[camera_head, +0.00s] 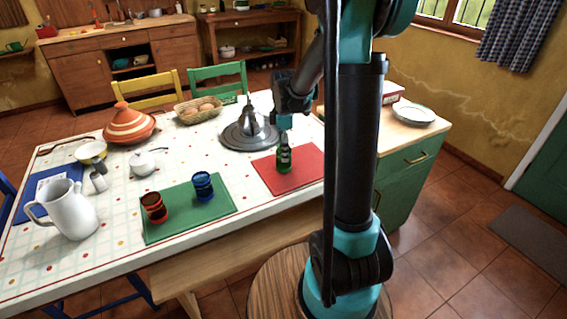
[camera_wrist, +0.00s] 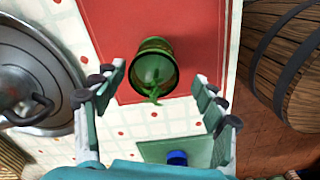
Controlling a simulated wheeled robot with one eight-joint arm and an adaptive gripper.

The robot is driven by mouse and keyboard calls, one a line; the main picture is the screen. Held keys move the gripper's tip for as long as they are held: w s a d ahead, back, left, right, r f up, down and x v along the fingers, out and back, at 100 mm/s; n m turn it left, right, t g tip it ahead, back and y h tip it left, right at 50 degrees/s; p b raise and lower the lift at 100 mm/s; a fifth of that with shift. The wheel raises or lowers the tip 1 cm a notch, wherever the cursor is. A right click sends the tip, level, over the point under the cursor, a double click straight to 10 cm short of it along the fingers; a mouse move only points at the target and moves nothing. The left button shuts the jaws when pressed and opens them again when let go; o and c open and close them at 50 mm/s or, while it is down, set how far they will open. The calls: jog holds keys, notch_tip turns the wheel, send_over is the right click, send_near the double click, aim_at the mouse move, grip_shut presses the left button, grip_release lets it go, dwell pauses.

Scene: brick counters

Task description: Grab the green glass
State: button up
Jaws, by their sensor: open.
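The green glass (camera_head: 284,161) stands upright on the red placemat (camera_head: 305,172) at the table's near right side. In the wrist view the green glass (camera_wrist: 155,58) is seen from above, with green leafy sprigs at its rim. My gripper (camera_wrist: 160,80) is open, with one finger to the left and one to the right of the glass and the glass a little beyond the fingertips. In the head view my gripper (camera_head: 285,121) hangs directly above the glass, its fingers hard to make out. I see nothing held in it.
A green mat (camera_head: 180,222) holds a blue glass (camera_head: 203,186) and a red glass (camera_head: 154,207). A white pitcher (camera_head: 72,212) and a tagine (camera_head: 129,126) stand further left. A barrel (camera_wrist: 292,60) is at right.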

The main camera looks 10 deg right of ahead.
jog(key=shift+w+f, duration=0.2)
jog(key=shift+f, duration=1.15)
jog(key=shift+w+f, duration=0.2)
jog(key=shift+f, duration=1.15)
jog(key=shift+c, duration=0.5)
jog(key=c, duration=1.2)
